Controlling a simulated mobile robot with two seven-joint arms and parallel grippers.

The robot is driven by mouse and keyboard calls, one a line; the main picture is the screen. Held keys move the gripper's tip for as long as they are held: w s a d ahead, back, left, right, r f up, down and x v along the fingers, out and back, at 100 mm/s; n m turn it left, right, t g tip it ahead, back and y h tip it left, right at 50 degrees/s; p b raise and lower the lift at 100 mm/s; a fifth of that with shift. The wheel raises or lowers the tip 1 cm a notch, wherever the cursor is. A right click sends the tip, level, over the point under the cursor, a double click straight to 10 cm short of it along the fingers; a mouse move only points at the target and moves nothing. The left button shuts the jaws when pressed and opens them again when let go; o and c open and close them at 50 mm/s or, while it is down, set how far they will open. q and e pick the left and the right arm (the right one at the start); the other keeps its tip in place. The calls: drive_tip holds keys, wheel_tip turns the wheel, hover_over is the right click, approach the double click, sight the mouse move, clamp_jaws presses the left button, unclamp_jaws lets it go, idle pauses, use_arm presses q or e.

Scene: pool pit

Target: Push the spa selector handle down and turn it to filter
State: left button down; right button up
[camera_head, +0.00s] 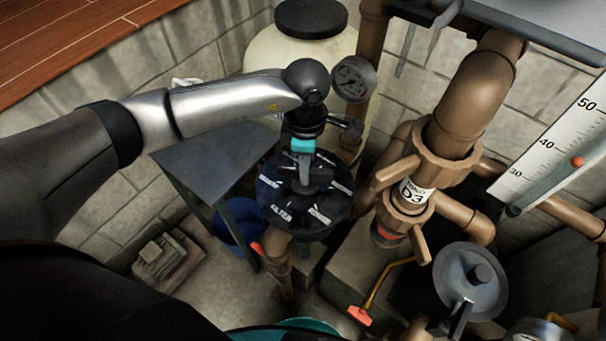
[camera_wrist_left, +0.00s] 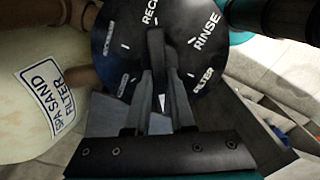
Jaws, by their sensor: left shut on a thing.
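The spa selector is a round black dial (camera_head: 330,205) with white labels, low in front of the pale tank. In the left wrist view the dial (camera_wrist_left: 118,62) shows RINSE, FILTER and part of a word starting REC; other labels are too blurred to read. The FILTER label (camera_wrist_left: 203,80) is right of my fingers. The dark selector handle (camera_wrist_left: 156,42) stands at the dial's middle. My left gripper (camera_head: 305,172) reaches down over the dial and is shut on the handle; its fingers (camera_wrist_left: 162,85) hide part of it. My right gripper is not in view.
A pale sand filter tank (camera_head: 272,55) stands behind the dial, with a round gauge (camera_head: 354,79) beside it. Brown pipes and a valve marked D3 (camera_head: 415,190) crowd the right. A grey table (camera_head: 205,160) is on the left, with a blue bucket (camera_head: 232,228) below.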

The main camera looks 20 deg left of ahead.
use_arm(q)
drive_tip(key=shift+f, duration=0.2)
drive_tip(key=n+p, duration=0.1)
drive_tip(key=n, duration=0.4)
drive_tip(key=shift+s+n, duration=0.1)
drive_tip(key=shift+n, duration=0.3)
drive_tip(key=n+p, duration=0.2)
drive_tip(key=n, duration=0.2)
drive_tip(key=shift+n, duration=1.1)
drive_tip(key=c, duration=0.6)
unclamp_jaws()
drive_tip(key=shift+c, duration=0.2)
